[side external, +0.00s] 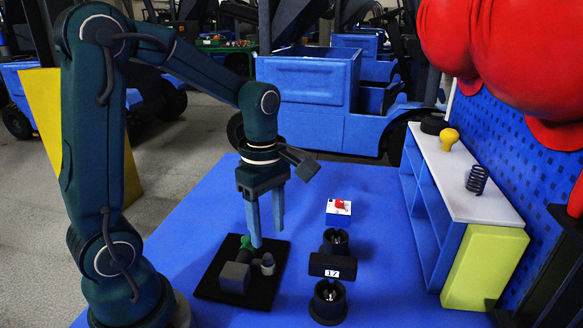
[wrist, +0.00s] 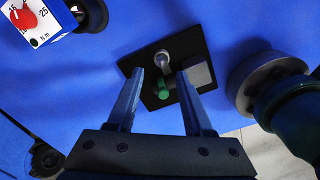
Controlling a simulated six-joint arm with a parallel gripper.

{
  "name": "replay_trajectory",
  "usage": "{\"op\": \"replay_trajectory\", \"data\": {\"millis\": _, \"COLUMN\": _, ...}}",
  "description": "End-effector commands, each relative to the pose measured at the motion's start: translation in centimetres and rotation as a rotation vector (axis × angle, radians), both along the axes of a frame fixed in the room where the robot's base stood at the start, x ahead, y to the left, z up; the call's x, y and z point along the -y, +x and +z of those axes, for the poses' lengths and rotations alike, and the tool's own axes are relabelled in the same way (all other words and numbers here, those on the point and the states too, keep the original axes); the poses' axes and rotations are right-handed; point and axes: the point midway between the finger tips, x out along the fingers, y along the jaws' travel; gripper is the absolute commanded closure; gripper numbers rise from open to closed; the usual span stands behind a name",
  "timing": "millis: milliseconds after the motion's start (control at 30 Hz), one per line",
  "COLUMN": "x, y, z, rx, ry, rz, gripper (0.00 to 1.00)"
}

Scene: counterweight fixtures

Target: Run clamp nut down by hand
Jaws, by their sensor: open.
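A black base plate (side external: 273,283) lies flat on the blue surface. It carries a grey block (side external: 235,277), a lighter grey rounded post (side external: 267,262) and a green nut-like piece (side external: 246,242), which I take as the clamp nut. In the wrist view the green piece (wrist: 164,88) shows between my fingers, with the grey block (wrist: 196,75) to its right and the grey post (wrist: 163,60) beyond. My gripper (side external: 266,237) is open, points down above the plate and holds nothing. In the wrist view its fingertips (wrist: 160,72) stand apart; contact with the green piece cannot be told.
A white box with a red dial (side external: 338,207), two dark round holders (side external: 335,242) (side external: 327,300) and a black block marked 17 (side external: 333,268) stand right of the plate. A white-topped shelf (side external: 462,185) bears a spring and a yellow knob. The blue surface behind is clear.

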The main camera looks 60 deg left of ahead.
Motion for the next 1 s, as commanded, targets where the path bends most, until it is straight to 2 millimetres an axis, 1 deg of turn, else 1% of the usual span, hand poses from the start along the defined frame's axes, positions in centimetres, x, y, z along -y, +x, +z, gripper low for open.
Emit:
{"op": "replay_trajectory", "data": {"millis": 167, "x": -0.2, "y": -0.2, "z": -1.5, "rx": -0.022, "ry": -0.006, "rz": 0.011, "gripper": 0.49}}
{"op": "replay_trajectory", "data": {"millis": 400, "x": -0.2, "y": -0.3, "z": -4.4, "rx": -0.022, "ry": -0.005, "rz": 0.009, "gripper": 0.49}}
{"op": "replay_trajectory", "data": {"millis": 500, "x": -0.2, "y": -0.3, "z": -5.1, "rx": -0.02, "ry": -0.003, "rz": 0.008, "gripper": 0.49}}
{"op": "replay_trajectory", "data": {"millis": 633, "x": -0.2, "y": -0.2, "z": -5.5, "rx": -0.017, "ry": -0.002, "rz": 0.008, "gripper": 0.49}}
{"op": "replay_trajectory", "data": {"millis": 833, "x": -0.2, "y": -0.2, "z": -5.5, "rx": -0.016, "ry": -0.002, "rz": 0.008, "gripper": 0.49}}
{"op": "replay_trajectory", "data": {"millis": 867, "x": -0.2, "y": -0.2, "z": -5.5, "rx": -0.016, "ry": -0.002, "rz": 0.008, "gripper": 0.6}}
{"op": "replay_trajectory", "data": {"millis": 900, "x": -0.2, "y": -0.2, "z": -5.5, "rx": -0.016, "ry": -0.002, "rz": 0.008, "gripper": 0.76}}
{"op": "replay_trajectory", "data": {"millis": 967, "x": -0.2, "y": -0.2, "z": -5.5, "rx": -0.016, "ry": -0.002, "rz": 0.008, "gripper": 0.98}}
{"op": "replay_trajectory", "data": {"millis": 1000, "x": -0.2, "y": -0.2, "z": -5.5, "rx": -0.016, "ry": -0.002, "rz": 0.008, "gripper": 1.0}}
